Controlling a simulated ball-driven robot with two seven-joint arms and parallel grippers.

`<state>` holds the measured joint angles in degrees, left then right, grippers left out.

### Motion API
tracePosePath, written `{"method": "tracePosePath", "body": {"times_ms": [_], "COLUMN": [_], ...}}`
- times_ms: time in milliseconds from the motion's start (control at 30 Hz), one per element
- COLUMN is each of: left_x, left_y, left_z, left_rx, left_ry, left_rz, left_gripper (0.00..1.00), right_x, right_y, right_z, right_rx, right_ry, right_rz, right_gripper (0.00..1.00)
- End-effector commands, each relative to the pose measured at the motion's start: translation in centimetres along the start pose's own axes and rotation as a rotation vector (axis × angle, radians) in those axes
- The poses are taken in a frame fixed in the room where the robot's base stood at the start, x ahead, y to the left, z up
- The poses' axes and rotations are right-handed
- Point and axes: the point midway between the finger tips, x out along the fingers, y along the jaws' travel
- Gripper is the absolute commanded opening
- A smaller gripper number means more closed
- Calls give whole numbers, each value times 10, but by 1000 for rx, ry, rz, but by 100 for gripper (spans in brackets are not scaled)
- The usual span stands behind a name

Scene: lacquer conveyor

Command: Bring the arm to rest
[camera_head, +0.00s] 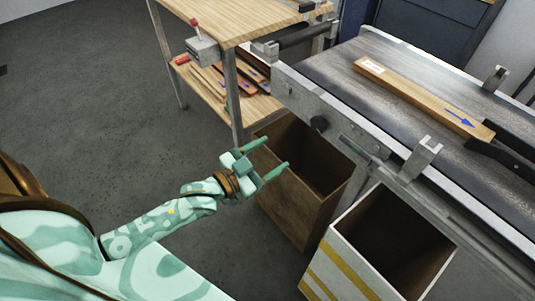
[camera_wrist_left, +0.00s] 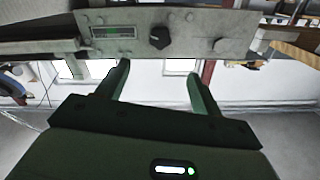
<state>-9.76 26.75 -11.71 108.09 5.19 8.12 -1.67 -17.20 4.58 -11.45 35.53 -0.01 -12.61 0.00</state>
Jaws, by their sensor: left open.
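My left arm comes in from the lower left in the head view. Its green left gripper (camera_head: 268,157) is open, with nothing between its two fingers. It is in the air in front of the conveyor's side, above and near the brown bin. In the left wrist view the two fingers of the left gripper (camera_wrist_left: 157,84) stand apart and point toward the conveyor's grey side panel (camera_wrist_left: 180,36), which has a black knob. My right gripper is in neither view.
The conveyor (camera_head: 345,70) carries a wooden plank (camera_head: 415,92) with a blue arrow. A brown bin (camera_head: 285,200) and a white bin with yellow stripes (camera_head: 345,265) stand below it. A wooden shelf table (camera_head: 225,22) stands behind, with several boards on its lower shelf. Floor at left is clear.

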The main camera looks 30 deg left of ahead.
Motion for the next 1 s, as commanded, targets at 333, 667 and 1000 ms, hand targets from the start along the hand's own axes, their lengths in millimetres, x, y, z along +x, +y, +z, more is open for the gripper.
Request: {"method": "tracePosePath", "body": {"times_ms": [333,667,1000], "left_x": [0,-42,-259], "left_y": [0,-5,79], "left_z": [0,147,346], "left_rx": [0,47,-32], "left_ry": [-1,-396,-1128], "left_rz": [0,-29,13], "left_gripper": [66,66,66], "right_x": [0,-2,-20], "right_y": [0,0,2], "right_z": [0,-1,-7], "right_rx": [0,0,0], "right_ry": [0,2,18], "right_rz": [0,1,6], "right_gripper": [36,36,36]}}
